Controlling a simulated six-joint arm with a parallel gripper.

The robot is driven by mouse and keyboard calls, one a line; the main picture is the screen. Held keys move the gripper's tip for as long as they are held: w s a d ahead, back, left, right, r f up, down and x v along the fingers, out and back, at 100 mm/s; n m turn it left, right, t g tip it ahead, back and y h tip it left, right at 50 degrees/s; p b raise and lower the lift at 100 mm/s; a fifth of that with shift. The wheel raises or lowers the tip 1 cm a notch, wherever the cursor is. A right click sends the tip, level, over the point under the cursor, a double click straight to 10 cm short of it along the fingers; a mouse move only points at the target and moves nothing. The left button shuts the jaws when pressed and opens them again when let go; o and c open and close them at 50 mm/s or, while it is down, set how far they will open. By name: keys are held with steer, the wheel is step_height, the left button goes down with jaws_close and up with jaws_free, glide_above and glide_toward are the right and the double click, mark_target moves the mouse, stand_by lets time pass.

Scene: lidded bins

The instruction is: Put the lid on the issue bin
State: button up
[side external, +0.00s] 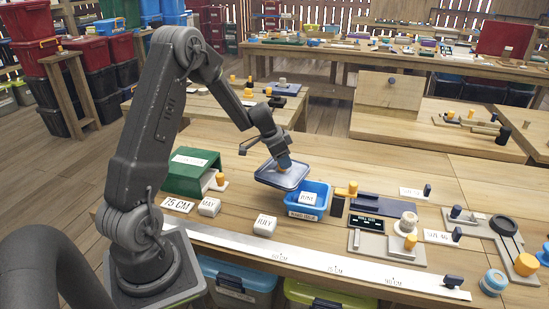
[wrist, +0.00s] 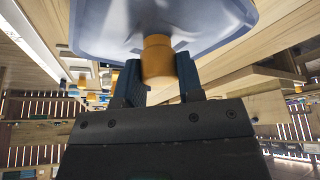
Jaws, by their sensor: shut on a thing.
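My gripper (side external: 283,160) is shut on the orange knob (wrist: 157,60) of a grey-blue lid (side external: 272,178). The lid fills the top of the wrist view (wrist: 100,42), with a dark finger on each side of the knob. In the side view the lid is tilted and above the table, at the upper left of an open blue bin (side external: 318,207). The bin stands on the table with a white label on its front and a white block marked JUNE (side external: 307,197) in its opening. I cannot tell whether lid and bin rim touch.
A green box (side external: 188,183) stands left of the lid. White blocks marked MAY (side external: 209,207) and JULY (side external: 265,225) lie in front. A long ruler strip (side external: 325,262) runs along the front edge. Trays and fixtures with orange knobs (side external: 411,242) crowd the right.

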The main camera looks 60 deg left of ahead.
steer(key=shift+w+d+r+m+g+h, duration=1)
steer(key=shift+w+d+m+g+h, duration=2)
steer(key=shift+m, duration=4.7)
steer(key=shift+s+d+f+t+y, duration=0.25)
steer(key=shift+f+y, duration=0.2)
steer(key=shift+f, duration=0.4)
steer(key=shift+s+d+f+t+y, duration=0.15)
steer(key=shift+d+f+t+y, duration=0.2)
steer(key=shift+f, duration=0.55)
steer(key=shift+s+d+f+t+y, duration=0.25)
steer(key=shift+f+y, duration=0.25)
steer(key=shift+f, duration=0.35)
steer(key=shift+f, duration=0.45)
steer(key=shift+d, duration=0.1)
steer(key=o, duration=1.5)
steer(key=shift+r, duration=0.1)
steer(key=shift+r, duration=3.4)
